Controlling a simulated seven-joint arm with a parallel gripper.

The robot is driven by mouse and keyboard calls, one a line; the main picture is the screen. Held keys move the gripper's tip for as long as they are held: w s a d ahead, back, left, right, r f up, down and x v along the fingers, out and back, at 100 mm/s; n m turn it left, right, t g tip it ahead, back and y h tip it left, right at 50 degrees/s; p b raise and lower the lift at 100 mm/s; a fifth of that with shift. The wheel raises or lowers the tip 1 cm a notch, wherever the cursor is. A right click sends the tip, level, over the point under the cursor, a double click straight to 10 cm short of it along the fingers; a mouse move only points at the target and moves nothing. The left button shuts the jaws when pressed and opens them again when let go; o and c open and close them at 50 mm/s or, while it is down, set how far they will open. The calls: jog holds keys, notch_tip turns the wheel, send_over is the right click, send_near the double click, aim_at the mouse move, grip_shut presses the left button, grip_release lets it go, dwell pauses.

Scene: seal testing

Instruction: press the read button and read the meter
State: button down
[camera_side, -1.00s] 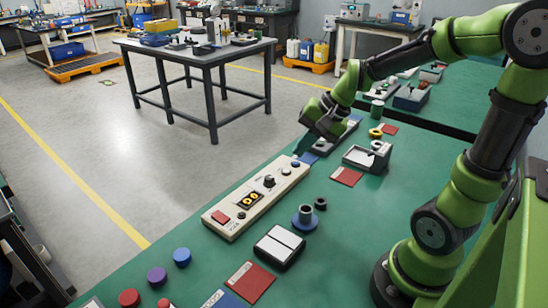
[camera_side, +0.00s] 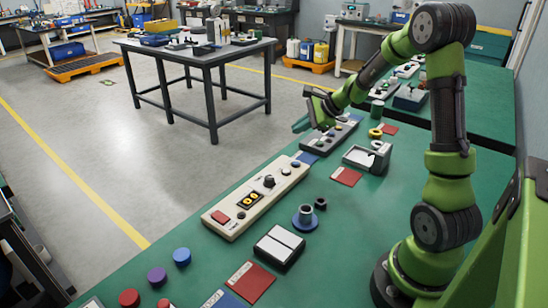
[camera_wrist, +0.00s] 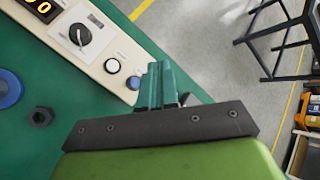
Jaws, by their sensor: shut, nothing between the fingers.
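The beige meter box (camera_side: 228,228) lies on the green bench. Its lit yellow display (camera_side: 250,199) seems to read 00. A red button (camera_side: 221,217) is at its near end. A black knob (camera_side: 269,181), a white button (camera_side: 286,171) and a blue button (camera_side: 296,163) are toward its far end. I cannot tell which is the read button. My gripper (camera_side: 302,124) is shut and empty, raised beyond the far end of the box. In the wrist view its teal fingertips (camera_wrist: 159,72) appear just right of the blue button (camera_wrist: 133,83), apparently apart from it.
A dark control box (camera_side: 328,135) lies beyond the meter. A grey fixture (camera_side: 367,157), a blue flanged part (camera_side: 305,218) and a black-and-white box (camera_side: 279,247) are to the right. Coloured discs and cards lie near the front. The space above the meter is clear.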

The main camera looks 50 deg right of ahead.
aim_at(298, 164)
jog(key=shift+f, duration=4.45)
jog(key=shift+f, duration=0.1)
jog(key=shift+f, duration=0.3)
jog(key=shift+f, duration=0.35)
jog(key=shift+r, duration=0.8)
jog(key=shift+r, duration=2.5)
